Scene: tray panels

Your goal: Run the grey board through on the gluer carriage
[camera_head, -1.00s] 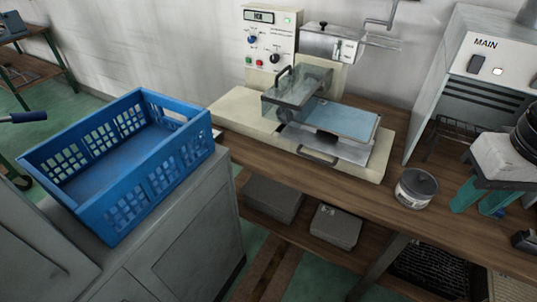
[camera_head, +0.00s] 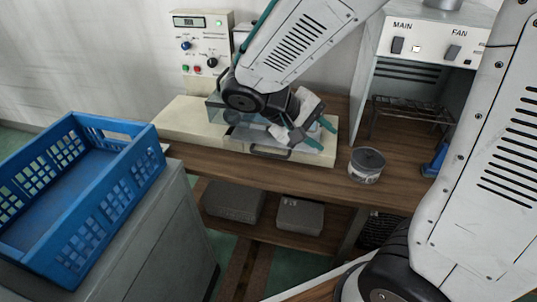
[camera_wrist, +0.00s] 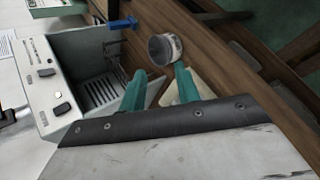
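The gluer is a beige machine (camera_head: 185,118) on the wooden bench, with a clear cover (camera_head: 214,108) partly behind my arm. Its carriage has a dark front handle (camera_head: 270,153). My gripper (camera_head: 320,134) is over the carriage's right part, its two teal fingers pointing right. In the wrist view my gripper (camera_wrist: 159,72) has its fingers apart with no held thing between them. My arm and gripper hide most of the carriage top, so I cannot make out a grey board there. I cannot tell whether the gripper touches the carriage.
A blue crate (camera_head: 118,205) stands on a grey cabinet at the left. A round tin (camera_head: 367,165) sits on the bench right of the gluer; it also shows in the wrist view (camera_wrist: 165,48). A cabinet marked MAIN and FAN (camera_head: 430,42) and a wire rack (camera_head: 412,112) are further right.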

